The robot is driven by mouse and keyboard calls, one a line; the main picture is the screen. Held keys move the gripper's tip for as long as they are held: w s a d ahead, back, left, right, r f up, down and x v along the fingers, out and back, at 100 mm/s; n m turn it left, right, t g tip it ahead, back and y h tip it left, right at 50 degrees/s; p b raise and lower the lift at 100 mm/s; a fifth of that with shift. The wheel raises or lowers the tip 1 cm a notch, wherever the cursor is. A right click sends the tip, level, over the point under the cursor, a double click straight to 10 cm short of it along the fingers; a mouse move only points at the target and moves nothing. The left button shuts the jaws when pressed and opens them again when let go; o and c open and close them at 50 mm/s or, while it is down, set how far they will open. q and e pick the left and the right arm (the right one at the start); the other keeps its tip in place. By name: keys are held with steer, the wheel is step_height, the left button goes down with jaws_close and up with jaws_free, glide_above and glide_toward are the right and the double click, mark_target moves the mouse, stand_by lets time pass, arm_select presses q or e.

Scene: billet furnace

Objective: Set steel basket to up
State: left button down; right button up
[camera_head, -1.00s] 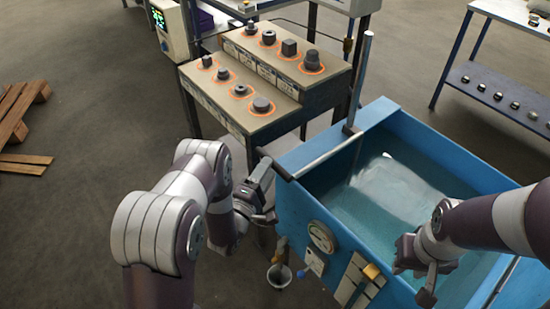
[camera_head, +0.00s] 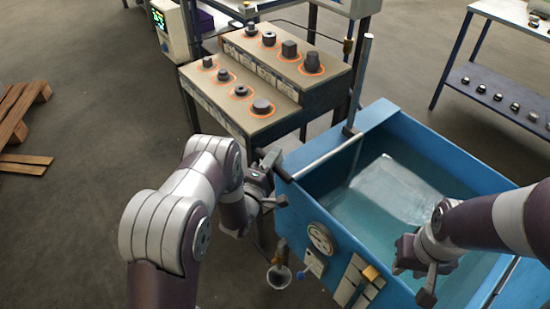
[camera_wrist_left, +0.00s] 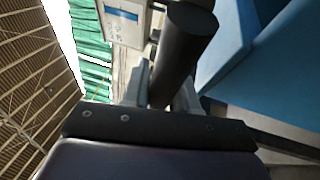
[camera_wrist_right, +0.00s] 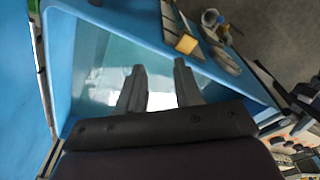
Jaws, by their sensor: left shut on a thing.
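The blue tank (camera_head: 350,238) holds blue-green water. A pale, roughly rectangular shape (camera_head: 390,190) shows in the water; it may be the steel basket, but its details are unclear. A metal rod (camera_head: 328,157) runs from an upright post to the tank's left rim, where a black lever handle sticks out. My left gripper (camera_head: 266,162) is shut on this black handle (camera_wrist_left: 185,50), which shows as a dark cylinder between the fingers in the left wrist view. My right gripper (camera_wrist_right: 158,88) is open and empty above the water at the tank's near right side.
A stepped stand (camera_head: 215,105) with several small metal parts in orange rings stands behind the tank. A blue-framed table (camera_head: 500,90) holds more parts at the back right. A gauge (camera_head: 320,238) and a small cup (camera_head: 279,277) are at the tank's front. Wooden pallets (camera_head: 25,110) lie left.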

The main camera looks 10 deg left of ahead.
arm_select(q)
step_height(320, 180, up, 23)
steer(key=p, duration=1.4)
steer(key=shift+r+p, duration=0.2)
steer(key=shift+p, duration=0.2)
steer(key=shift+w+r, duration=0.1)
steer(key=shift+w, duration=0.05)
steer(key=c, duration=1)
jaws_free()
steer(key=shift+o, duration=0.2)
